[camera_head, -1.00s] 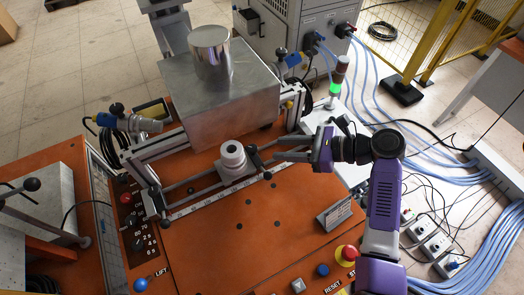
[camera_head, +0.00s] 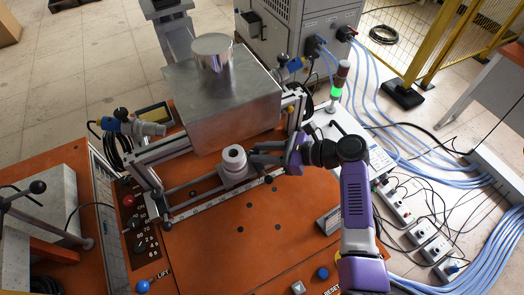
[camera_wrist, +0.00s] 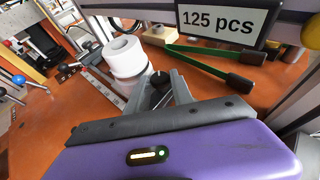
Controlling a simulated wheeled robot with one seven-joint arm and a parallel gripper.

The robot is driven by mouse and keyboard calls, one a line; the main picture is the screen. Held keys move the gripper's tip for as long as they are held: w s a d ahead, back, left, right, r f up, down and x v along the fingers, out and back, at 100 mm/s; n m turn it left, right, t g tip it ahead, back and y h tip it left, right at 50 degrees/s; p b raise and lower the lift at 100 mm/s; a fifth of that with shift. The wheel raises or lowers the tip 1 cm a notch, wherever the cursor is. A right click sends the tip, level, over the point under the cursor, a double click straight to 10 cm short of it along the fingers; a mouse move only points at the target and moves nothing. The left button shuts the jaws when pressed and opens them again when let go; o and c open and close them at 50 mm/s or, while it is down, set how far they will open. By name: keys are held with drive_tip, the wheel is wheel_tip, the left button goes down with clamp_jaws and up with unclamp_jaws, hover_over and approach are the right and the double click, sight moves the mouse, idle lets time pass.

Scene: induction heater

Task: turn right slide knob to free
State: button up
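A small black knob (camera_wrist: 160,77) sits on the slide beside the white cylinder (camera_head: 234,160), on the cylinder's right side. In the wrist view the knob is between my two grey fingers, with the white cylinder (camera_wrist: 125,55) just left and beyond. My gripper (camera_head: 257,153) reaches in from the right at the knob; its fingers show apart in the head view. In the wrist view my gripper (camera_wrist: 163,82) straddles the knob. I cannot tell whether the fingers touch it. The knob is mostly hidden by the fingers in the head view.
A large metal block (camera_head: 220,100) with a metal cylinder (camera_head: 213,54) stands behind the slide rail (camera_head: 190,209). The orange tabletop (camera_head: 220,260) in front is mostly clear.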

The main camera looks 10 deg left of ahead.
clamp_jaws()
drive_tip(key=n+g+b, duration=0.1)
drive_tip(key=g+b, duration=0.1)
drive_tip(key=w+n+g+b, duration=0.1)
drive_tip(key=n, duration=0.1)
drive_tip(key=shift+f+g+b, duration=0.2)
drive_tip(key=shift+g+b, duration=0.2)
drive_tip(key=shift+r+n+g+b, duration=0.15)
drive_tip(key=shift+n+g+b, duration=0.65)
drive_tip(key=shift+b, duration=0.1)
drive_tip(key=o, duration=0.5)
unclamp_jaws()
drive_tip(key=shift+r, duration=0.1)
drive_tip(key=shift+b+v, duration=0.6)
drive_tip(key=shift+v, duration=3.25)
drive_tip(key=shift+o, duration=0.3)
